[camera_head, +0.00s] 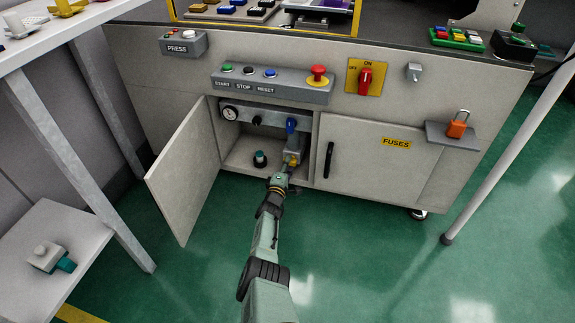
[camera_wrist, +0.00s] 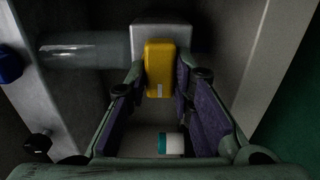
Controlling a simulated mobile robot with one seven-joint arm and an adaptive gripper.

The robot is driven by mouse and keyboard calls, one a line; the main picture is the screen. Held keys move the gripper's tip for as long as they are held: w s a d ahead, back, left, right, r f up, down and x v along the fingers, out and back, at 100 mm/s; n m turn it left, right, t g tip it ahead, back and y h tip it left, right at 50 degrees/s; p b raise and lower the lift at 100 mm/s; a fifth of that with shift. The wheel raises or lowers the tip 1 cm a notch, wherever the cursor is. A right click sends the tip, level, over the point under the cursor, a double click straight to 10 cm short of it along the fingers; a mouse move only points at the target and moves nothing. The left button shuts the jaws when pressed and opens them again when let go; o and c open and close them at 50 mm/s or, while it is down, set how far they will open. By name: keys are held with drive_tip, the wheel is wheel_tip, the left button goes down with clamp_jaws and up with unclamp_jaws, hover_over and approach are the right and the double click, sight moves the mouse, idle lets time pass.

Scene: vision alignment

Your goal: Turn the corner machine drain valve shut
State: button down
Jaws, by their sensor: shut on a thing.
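The drain valve is a grey body with a yellow handle (camera_head: 293,160) inside the open cabinet at the lower right of the opening. In the wrist view the handle (camera_wrist: 159,62) is a yellow bar on a grey block (camera_wrist: 160,33) joined to a clear tube (camera_wrist: 85,49). My gripper (camera_head: 285,174) reaches into the opening. In the wrist view my gripper (camera_wrist: 161,80) has its two fingers on either side of the handle, shut on it. The handle's far side is hidden.
The cabinet door (camera_head: 185,172) stands open to the left. The fuses door (camera_head: 365,158) to the right is shut. A teal-capped item (camera_head: 260,158) stands on the cabinet floor; it also shows in the wrist view (camera_wrist: 170,143). A gauge (camera_head: 230,113) sits upper left inside.

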drive_tip(key=c, duration=1.4)
unclamp_jaws()
drive_tip(key=shift+c, duration=0.2)
drive_tip(key=shift+o, duration=0.2)
drive_tip(key=shift+r, duration=0.15)
